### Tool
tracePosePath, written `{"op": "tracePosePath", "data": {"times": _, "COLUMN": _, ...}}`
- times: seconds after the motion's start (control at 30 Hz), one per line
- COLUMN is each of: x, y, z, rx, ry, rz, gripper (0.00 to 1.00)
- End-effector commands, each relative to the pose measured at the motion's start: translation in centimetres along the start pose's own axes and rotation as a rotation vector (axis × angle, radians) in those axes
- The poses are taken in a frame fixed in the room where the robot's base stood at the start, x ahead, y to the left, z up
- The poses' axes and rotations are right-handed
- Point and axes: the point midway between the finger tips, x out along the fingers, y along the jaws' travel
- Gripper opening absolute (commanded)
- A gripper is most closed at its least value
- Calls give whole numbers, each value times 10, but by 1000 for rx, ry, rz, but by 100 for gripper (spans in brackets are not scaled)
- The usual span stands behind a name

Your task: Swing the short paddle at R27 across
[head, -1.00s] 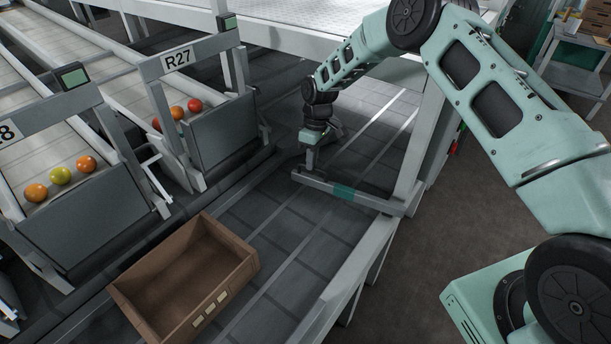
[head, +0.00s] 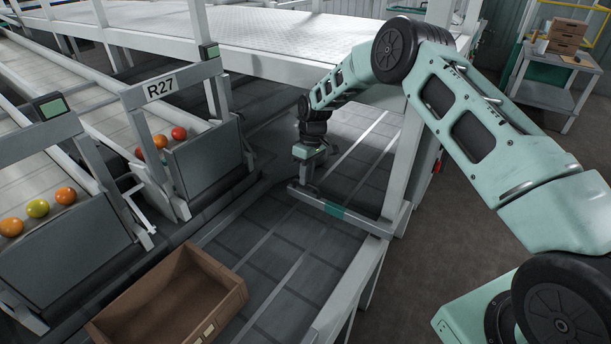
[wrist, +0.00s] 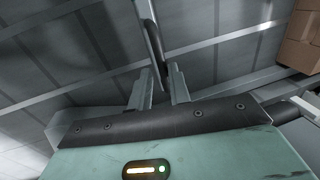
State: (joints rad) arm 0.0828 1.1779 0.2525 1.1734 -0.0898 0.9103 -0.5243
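The short paddle (head: 335,210) is a low grey bar with a green band. It runs from the foot of a white post on the right out over the dark belt, with its free end toward the R27 lane. My gripper (head: 307,174) points down at the paddle's free end, close to or touching it. In the wrist view my gripper (wrist: 160,68) has its two fingers apart, with a dark narrow bar (wrist: 153,35) showing between and beyond them. I cannot tell whether they touch it. The R27 sign (head: 160,88) stands on a frame at left.
An open brown box (head: 215,284) sits on the dark belt at the lower left. Tomatoes (head: 160,142) lie at the end of the R27 lane. A white post (head: 403,165) stands beside my arm. The belt between box and paddle is clear.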

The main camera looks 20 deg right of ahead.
Motion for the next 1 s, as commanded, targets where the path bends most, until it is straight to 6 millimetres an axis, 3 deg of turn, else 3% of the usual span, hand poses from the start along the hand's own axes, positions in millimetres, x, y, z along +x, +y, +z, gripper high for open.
{"op": "tracePosePath", "data": {"times": 0.33, "x": -1, "y": 0, "z": 0, "rx": 0, "ry": -1, "rz": -1, "gripper": 33}}
{"op": "tracePosePath", "data": {"times": 0.47, "x": -10, "y": 0, "z": 0, "rx": 0, "ry": 0, "rz": -1, "gripper": 33}}
{"op": "tracePosePath", "data": {"times": 1.0, "x": -128, "y": 1, "z": 0, "rx": 0, "ry": 3, "rz": 3, "gripper": 33}}
